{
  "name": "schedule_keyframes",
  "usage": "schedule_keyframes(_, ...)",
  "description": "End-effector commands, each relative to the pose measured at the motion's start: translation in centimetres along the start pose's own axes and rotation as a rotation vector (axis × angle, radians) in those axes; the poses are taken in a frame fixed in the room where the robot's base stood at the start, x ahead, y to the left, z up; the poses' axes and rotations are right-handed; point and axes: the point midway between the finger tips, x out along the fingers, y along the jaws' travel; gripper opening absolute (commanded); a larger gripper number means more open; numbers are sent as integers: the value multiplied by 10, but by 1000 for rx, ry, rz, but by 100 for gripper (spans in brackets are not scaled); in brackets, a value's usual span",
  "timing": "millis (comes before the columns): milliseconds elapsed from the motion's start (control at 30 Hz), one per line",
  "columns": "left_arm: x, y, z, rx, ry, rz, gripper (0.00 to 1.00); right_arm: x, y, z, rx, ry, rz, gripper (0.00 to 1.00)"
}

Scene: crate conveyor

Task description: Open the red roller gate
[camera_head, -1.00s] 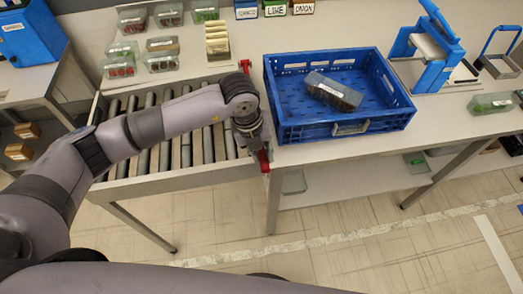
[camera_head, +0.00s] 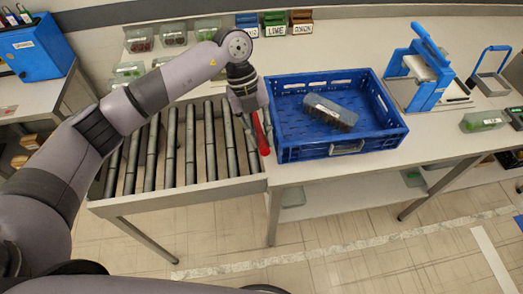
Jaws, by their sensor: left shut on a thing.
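The red roller gate (camera_head: 261,136) is at the right end of the roller conveyor (camera_head: 168,160), beside the blue crate. A short length of its red bar shows, slanting up toward my left gripper. My left gripper (camera_head: 257,113) comes down on the gate from above and is shut on it. The gripper and wrist hide the gate's upper part and much of the fingers. My right gripper is not in view.
The conveyor rollers are empty. Several clear boxes stand behind the conveyor. A blue device (camera_head: 430,65) stands at the right.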

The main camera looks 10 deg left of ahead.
Motion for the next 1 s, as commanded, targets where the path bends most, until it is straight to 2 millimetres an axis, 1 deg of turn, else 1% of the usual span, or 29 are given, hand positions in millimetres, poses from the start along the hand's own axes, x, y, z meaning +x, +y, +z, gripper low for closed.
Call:
schedule_keyframes(33, -16, -4, 1, -8, 25, -3, 0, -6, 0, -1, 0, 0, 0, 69)
schedule_keyframes(100, -30, -7, 3, -15, 65, -2, 0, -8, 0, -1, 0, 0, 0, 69)
schedule_keyframes(300, -62, -13, 9, -32, 155, -2, 0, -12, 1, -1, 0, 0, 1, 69)
schedule_keyframes(433, -78, -16, 13, -41, 199, -1, 0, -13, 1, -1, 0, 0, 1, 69)
schedule_keyframes(700, -99, -20, 19, -52, 257, 0, 0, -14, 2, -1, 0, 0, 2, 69)
schedule_keyframes(1000, -104, -21, 22, -55, 275, 1, 0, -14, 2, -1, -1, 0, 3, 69)
